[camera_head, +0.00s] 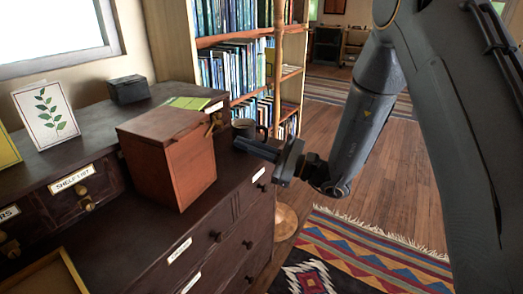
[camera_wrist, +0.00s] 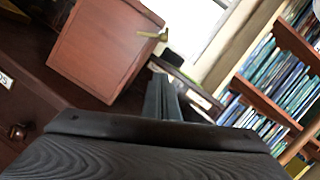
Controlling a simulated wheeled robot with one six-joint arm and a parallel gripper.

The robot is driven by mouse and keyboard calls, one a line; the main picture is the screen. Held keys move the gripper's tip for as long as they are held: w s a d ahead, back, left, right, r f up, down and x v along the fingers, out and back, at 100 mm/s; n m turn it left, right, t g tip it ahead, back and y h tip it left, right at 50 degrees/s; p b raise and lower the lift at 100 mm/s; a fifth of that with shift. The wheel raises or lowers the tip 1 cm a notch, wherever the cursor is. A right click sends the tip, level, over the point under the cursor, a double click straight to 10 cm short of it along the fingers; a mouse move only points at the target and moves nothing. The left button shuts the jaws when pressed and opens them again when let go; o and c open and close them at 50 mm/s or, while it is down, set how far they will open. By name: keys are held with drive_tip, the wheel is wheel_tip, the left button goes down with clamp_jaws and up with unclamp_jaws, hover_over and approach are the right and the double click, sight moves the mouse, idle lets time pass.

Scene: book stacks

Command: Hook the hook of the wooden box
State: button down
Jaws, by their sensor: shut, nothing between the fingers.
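The reddish-brown wooden box (camera_head: 182,165) stands on the dark cabinet top (camera_head: 115,215) with its lid down. A small brass hook (camera_wrist: 150,35) shows at its upper edge in the wrist view, sticking out sideways from the box. In the head view the hook is small at the box's top right corner (camera_head: 211,128). My gripper (camera_head: 240,143) is to the right of the box, apart from it, near the cabinet's right edge. Its fingers (camera_wrist: 162,98) are shut and empty, below the hook in the wrist view. The catch for the hook cannot be made out.
A dark mug (camera_head: 244,127) stands just behind my gripper. A green book (camera_head: 187,103) lies behind the box. A small black box (camera_head: 127,89) and a leaf card (camera_head: 46,112) stand at the back left. A bookshelf (camera_head: 235,70) rises behind. Floor and rug (camera_head: 350,255) lie right.

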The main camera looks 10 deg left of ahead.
drive_tip(key=a+r, duration=0.1)
drive_tip(key=r, duration=0.1)
drive_tip(key=s+a+r, duration=0.1)
drive_tip(key=a+r, duration=0.1)
drive_tip(key=shift+s+p, duration=0.2)
drive_tip(key=shift+p, duration=0.1)
drive_tip(key=shift+a+r, duration=0.1)
drive_tip(key=shift+r, duration=0.05)
